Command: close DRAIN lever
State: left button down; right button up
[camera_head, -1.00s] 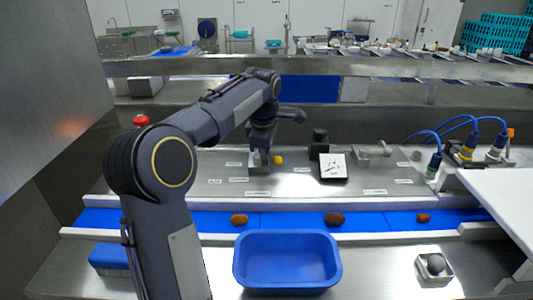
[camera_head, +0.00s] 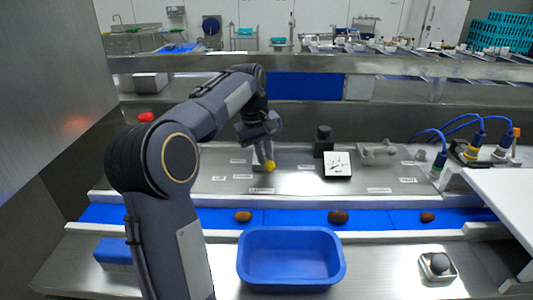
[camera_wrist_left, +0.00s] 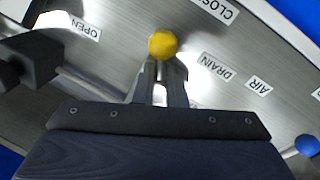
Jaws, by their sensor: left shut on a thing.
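The DRAIN lever has a yellow ball knob, seen in the head view (camera_head: 270,166) and in the wrist view (camera_wrist_left: 163,44). My left gripper (camera_head: 264,158) is shut on the lever just below the knob; its grey fingers (camera_wrist_left: 160,70) show in the wrist view. The DRAIN label (camera_wrist_left: 217,68) lies right of the knob in the wrist view. A CLOSED label (camera_wrist_left: 214,8), cut by the frame, is at the top, and an OPEN label (camera_wrist_left: 83,28) is at the left. The lever's foot is hidden by the gripper. My right gripper is not in view.
A blue tray (camera_head: 290,230) stands in front of the blue belt (camera_head: 290,217), which carries several dates. A dial box (camera_head: 338,164) and a black knob (camera_head: 323,140) stand right of the lever.

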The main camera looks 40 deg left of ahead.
pick_arm(q)
jog(key=shift+s+a+m+g+h, duration=0.15)
jog(key=shift+a+m, duration=0.05)
jog(key=shift+m, duration=0.9)
jog(key=shift+s+a+m+g+h, duration=0.1)
jog(key=shift+a+m+g+h, duration=0.1)
jog(key=shift+m, duration=0.9)
jog(key=shift+r, duration=0.1)
jog(key=c, duration=1.5)
grip_release()
jog(key=r, duration=0.5)
jog(key=s+a+r, duration=0.1)
jog(key=r, duration=0.1)
jog(key=shift+a+r, duration=0.1)
jog(key=shift+r, duration=0.15)
